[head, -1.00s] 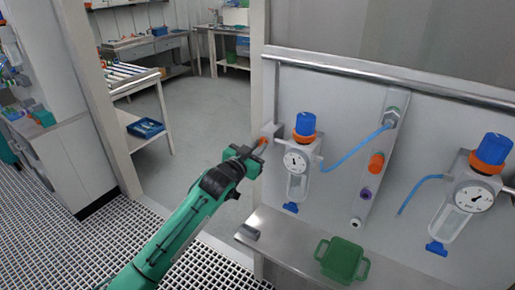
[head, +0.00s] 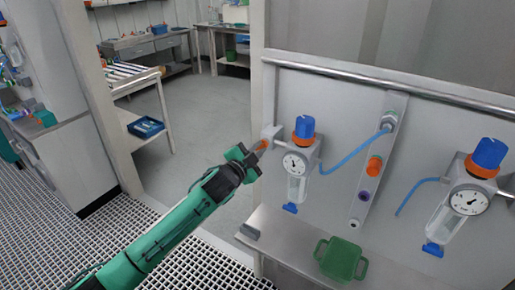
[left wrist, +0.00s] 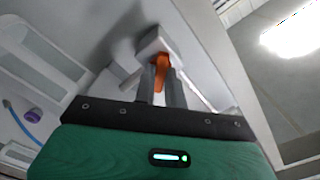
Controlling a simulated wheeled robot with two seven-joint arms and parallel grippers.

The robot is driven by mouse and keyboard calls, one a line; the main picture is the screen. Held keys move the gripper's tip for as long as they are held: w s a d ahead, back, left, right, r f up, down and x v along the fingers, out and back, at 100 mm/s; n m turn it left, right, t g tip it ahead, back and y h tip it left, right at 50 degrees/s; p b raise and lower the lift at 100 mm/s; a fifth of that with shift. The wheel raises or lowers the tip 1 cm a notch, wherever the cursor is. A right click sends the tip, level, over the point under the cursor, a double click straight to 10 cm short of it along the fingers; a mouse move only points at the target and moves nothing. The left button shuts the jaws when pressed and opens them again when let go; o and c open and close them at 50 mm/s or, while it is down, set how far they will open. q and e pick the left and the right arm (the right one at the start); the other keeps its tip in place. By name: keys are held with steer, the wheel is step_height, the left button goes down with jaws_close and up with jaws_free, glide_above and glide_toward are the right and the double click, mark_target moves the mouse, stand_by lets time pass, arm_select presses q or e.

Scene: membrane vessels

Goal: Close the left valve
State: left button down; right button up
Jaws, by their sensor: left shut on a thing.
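The left vessel (head: 298,165) is mounted on the grey panel, with a blue cap, an orange ring, a round gauge and a clear bowl. An orange valve handle (head: 263,145) sits at its left side, by a white block. My left gripper (head: 255,155) reaches it from the lower left and is shut on the orange handle. In the left wrist view the orange handle (left wrist: 162,72) shows between the two grey fingers (left wrist: 161,85), below the white block. The fingers partly hide the handle. My right gripper is in neither view.
The right vessel (head: 465,200) hangs on the same panel. A strip (head: 376,160) between them carries orange and purple fittings and a blue hose (head: 350,155). A green container (head: 340,259) stands on the steel shelf (head: 285,245) below. The doorway to the left is open floor.

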arm_select(q)
steer(key=m+p, duration=0.1)
steer(key=m, duration=0.3)
steer(key=shift+m, duration=0.3)
steer(key=shift+m+p, duration=0.45)
steer(key=shift+m, duration=1.15)
steer(key=c, duration=1.5)
jaws_free()
steer(key=shift+o, duration=0.2)
steer(key=b+v, duration=0.3)
steer(key=v, duration=1)
steer(key=shift+s+a, duration=0.15)
steer(key=shift+s, duration=0.2)
